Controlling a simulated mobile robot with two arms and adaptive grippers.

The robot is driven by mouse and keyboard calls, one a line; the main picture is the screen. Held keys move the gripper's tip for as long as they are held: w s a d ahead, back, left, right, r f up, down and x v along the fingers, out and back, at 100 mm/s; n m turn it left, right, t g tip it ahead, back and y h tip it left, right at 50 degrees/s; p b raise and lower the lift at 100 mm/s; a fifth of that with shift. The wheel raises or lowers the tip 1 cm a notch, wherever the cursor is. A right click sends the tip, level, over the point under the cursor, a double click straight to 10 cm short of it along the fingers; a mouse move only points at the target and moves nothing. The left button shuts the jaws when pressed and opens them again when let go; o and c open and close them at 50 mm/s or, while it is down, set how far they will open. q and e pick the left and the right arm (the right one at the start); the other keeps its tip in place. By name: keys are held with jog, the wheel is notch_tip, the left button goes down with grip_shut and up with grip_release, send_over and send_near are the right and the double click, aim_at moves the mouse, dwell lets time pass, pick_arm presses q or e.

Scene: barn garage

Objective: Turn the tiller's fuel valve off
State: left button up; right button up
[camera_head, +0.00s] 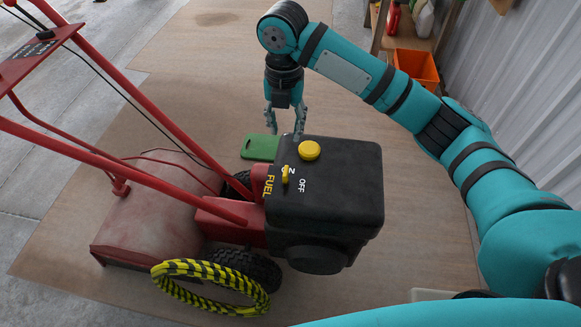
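The red tiller stands on a brown mat, with its black engine box (335,190) at its right end. The small yellow fuel valve lever (285,175) is on the box's top near the left edge. It lies beside the yellow FUEL lettering and partly covers the ON mark; the OFF mark is to its right. A round yellow cap (309,150) sits behind the lever. My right gripper (285,128) points down, open and empty, above and behind the box's back left corner, apart from the lever. My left gripper is not in view.
Red handlebars (130,174) rise to the left. A yellow-black coiled hose or cable (215,309) lies by the front wheel (248,266). A green flat object (260,147) lies behind the engine. An orange bin (416,67) stands by a shelf, near a corrugated wall (520,90).

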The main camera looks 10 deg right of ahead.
aim_at(286, 170)
notch_tip(286, 170, down, 16)
jog(key=shift+a+f+b, duration=0.1)
jog(key=shift+f+b, duration=0.15)
jog(key=shift+b, duration=0.1)
jog(key=shift+c, duration=0.3)
grip_shut()
